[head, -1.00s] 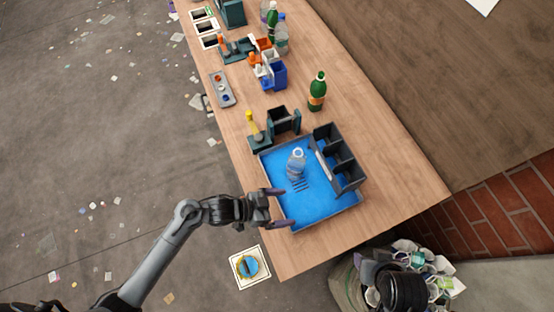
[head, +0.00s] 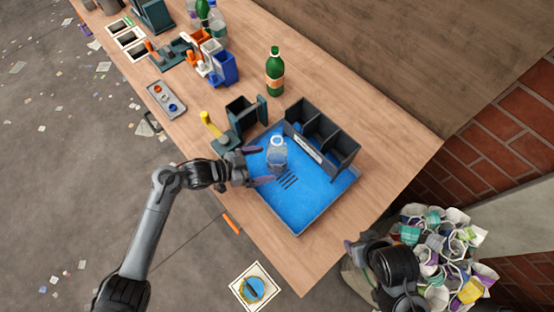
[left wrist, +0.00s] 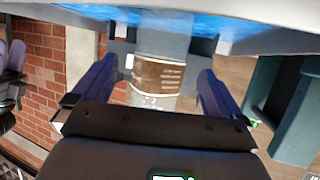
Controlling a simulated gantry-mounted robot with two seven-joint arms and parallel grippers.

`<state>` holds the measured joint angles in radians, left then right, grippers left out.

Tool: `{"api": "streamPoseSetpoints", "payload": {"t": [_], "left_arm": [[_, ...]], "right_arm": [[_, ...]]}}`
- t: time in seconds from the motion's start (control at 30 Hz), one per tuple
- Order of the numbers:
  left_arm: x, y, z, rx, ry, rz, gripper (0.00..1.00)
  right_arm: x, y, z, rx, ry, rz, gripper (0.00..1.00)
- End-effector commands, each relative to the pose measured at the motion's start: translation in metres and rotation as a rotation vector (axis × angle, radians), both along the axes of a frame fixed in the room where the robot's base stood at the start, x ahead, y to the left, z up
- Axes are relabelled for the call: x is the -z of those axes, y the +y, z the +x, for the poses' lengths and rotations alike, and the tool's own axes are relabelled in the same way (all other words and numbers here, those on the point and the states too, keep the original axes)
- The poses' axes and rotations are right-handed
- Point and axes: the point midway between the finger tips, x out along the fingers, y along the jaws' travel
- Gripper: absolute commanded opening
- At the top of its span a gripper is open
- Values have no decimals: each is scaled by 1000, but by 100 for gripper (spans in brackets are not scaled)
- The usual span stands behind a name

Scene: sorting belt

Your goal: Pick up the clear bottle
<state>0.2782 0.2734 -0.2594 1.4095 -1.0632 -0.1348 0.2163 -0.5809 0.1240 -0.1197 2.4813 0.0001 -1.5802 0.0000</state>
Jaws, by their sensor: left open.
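The clear bottle (head: 277,155) stands upright in the blue-floored tray (head: 318,213), near its back left. It has a brown label, seen in the left wrist view (left wrist: 158,75). My left gripper (head: 266,166) is open and low at the tray's left side, its fingertips close to the bottle. In the left wrist view the bottle shows between the two spread purple fingers (left wrist: 157,88), with gaps on both sides. My right gripper (head: 362,248) is dark and partly hidden at the lower right; its jaws are unclear.
A dark divided bin (head: 322,137) stands along the tray's back right side. A green bottle (head: 275,75) stands further back. A teal fixture with a yellow handle (head: 213,128) is just left of the tray. A sack of crumpled cups (head: 440,250) is at the lower right.

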Motion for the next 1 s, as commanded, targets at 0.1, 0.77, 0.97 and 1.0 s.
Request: {"api": "streamPoseSetpoints", "payload": {"t": [0.1, 0.77, 0.97, 1.0], "left_arm": [[3, -7, 3, 0, 0, -1, 100], [28, -52, 19, -1, 0, 0, 100], [27, -51, 19, -1, -1, 1, 97], [28, -51, 19, -1, -1, 1, 91]], "right_arm": [[1, 0, 0, 1, 0, 2, 51], [8, 2, 0, 5, 1, 8, 51], [9, 0, 0, 1, 1, 1, 51], [9, 0, 0, -1, 1, 0, 51]]}}
